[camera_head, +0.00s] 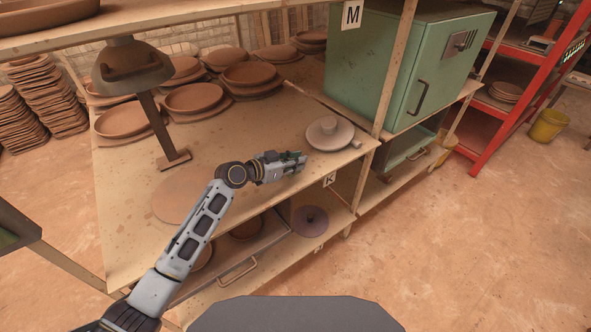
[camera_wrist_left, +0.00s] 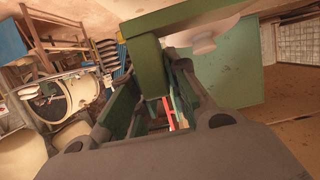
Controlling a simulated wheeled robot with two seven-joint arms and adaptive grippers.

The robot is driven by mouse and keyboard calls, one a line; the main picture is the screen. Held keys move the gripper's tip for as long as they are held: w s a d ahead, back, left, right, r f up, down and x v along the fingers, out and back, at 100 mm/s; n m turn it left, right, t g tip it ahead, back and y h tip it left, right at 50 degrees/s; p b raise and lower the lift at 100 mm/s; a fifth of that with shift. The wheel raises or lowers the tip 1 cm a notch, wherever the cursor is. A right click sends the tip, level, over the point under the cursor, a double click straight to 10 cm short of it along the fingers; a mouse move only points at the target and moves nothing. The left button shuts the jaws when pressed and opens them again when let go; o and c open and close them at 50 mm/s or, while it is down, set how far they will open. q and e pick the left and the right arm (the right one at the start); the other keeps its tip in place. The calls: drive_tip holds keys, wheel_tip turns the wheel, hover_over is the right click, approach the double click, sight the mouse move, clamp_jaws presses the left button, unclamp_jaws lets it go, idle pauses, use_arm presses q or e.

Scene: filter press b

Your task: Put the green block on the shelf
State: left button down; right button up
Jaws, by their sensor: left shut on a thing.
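My left gripper (camera_head: 296,162) is shut on the green block (camera_wrist_left: 149,68), which shows large between the fingers in the left wrist view. In the head view only small green parts show at the fingertips. The gripper is over the front part of a wooden shelf board (camera_head: 240,135), just left of a pale round dish with a knob (camera_head: 328,130). I cannot tell whether the block touches the board. My right gripper is not in view.
Terracotta plates (camera_head: 194,98) fill the back of the board, beside a lamp-like stand (camera_head: 160,135). A green cabinet (camera_head: 400,65) stands at the right. A lower shelf holds a dark lid (camera_head: 310,220). A red rack (camera_head: 500,110) is farther right. The board's front middle is mostly clear.

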use_arm(q)
drive_tip(key=shift+f, duration=1.85)
drive_tip(key=shift+f, duration=0.15)
drive_tip(key=c, duration=1.4)
unclamp_jaws()
drive_tip(key=shift+r, duration=0.2)
